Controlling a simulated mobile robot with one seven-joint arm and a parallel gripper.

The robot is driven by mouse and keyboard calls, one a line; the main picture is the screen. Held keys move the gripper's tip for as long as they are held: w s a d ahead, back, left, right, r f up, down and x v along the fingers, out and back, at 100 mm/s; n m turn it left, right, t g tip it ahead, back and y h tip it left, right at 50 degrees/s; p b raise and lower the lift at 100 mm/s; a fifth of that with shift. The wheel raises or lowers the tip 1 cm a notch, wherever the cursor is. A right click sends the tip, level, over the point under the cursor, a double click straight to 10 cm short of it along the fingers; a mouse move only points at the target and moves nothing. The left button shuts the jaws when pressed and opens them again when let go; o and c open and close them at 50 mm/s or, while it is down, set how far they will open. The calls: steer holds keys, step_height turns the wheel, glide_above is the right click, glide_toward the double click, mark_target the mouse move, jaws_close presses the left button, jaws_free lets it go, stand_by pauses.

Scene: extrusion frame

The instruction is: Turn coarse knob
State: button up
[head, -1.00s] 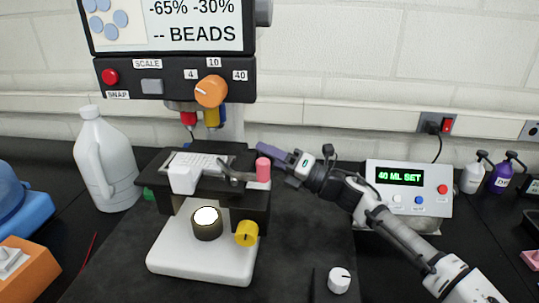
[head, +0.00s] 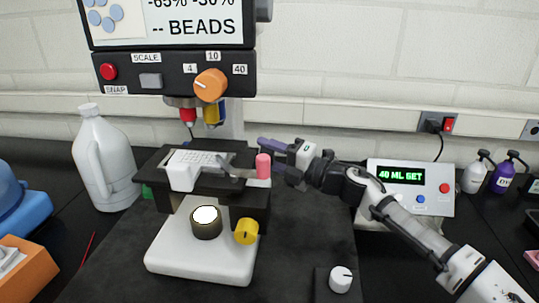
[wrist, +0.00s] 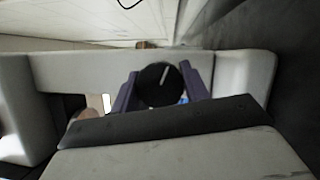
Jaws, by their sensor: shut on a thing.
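A microscope with a white base (head: 200,262), a dark stage and a white slide holder (head: 205,162) stands in the head view. A round black knob with a white pointer line (wrist: 158,86) shows in the wrist view, the line tilted slightly right of upright. My gripper (wrist: 160,92) has its two purple fingers on either side of this knob and is shut on it. In the head view my gripper (head: 276,157) is at the right rear of the stage, behind a pink cylinder (head: 263,166); the black knob is hidden there. A yellow knob (head: 246,231) sits at the front right.
A screen unit with an orange dial (head: 210,85) stands above the microscope. A white jug (head: 103,160) is at left. A white knob (head: 340,279) is at the front right.

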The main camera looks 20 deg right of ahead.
steer(key=shift+m+g+h+p, duration=0.4)
steer(key=shift+m+p, duration=0.15)
steer(key=shift+m, duration=0.95)
steer(key=o, duration=1)
steer(key=shift+c, duration=0.2)
steer(key=b+v, duration=0.4)
steer(key=v, duration=1)
steer(key=shift+r, duration=0.1)
